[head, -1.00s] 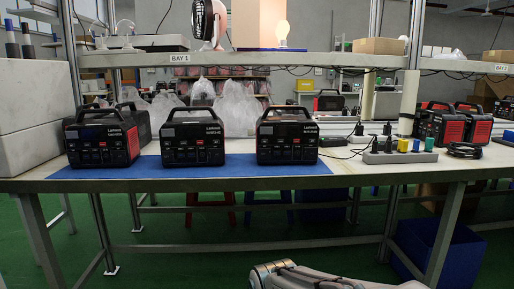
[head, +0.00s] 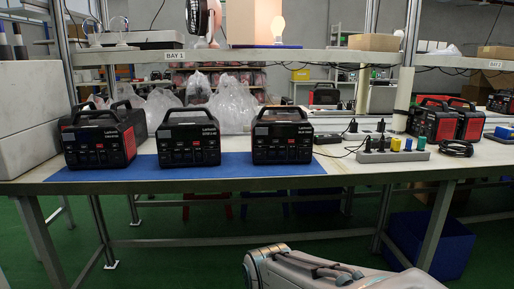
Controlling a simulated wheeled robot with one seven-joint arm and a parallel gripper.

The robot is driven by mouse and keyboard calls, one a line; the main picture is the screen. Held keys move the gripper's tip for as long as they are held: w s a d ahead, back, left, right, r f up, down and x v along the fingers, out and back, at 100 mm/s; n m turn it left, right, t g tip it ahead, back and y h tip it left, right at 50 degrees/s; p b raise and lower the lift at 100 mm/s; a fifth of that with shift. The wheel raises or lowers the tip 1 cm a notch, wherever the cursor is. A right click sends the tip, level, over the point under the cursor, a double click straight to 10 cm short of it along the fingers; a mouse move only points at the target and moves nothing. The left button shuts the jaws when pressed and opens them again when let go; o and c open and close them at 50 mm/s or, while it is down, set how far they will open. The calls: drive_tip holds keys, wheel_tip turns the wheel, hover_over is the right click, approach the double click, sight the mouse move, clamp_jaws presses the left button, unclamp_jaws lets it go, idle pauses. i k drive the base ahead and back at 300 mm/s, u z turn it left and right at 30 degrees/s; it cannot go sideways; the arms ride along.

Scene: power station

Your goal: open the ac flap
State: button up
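Three black power stations with top handles stand in a row on the blue mat (head: 230,182) on the bench: a left one (head: 98,140) with a red side, a middle one (head: 188,140) and a right one (head: 283,137). Their fronts face me and carry small sockets, buttons and labels. The AC flap is too small to make out on any of them. My arm shows at the bottom right, below and in front of the bench edge. My gripper is not clearly seen. Nothing of mine touches the stations.
More red-black units (head: 435,120) stand behind. A shelf (head: 240,56) runs above the bench. White boxes (head: 30,125) stand at left. A blue bin (head: 432,245) is below.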

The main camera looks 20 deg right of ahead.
sight(304, 153)
drive_tip(key=k, duration=0.5)
drive_tip(key=z, duration=0.95)
drive_tip(key=i, duration=0.75)
drive_tip(key=u, duration=1)
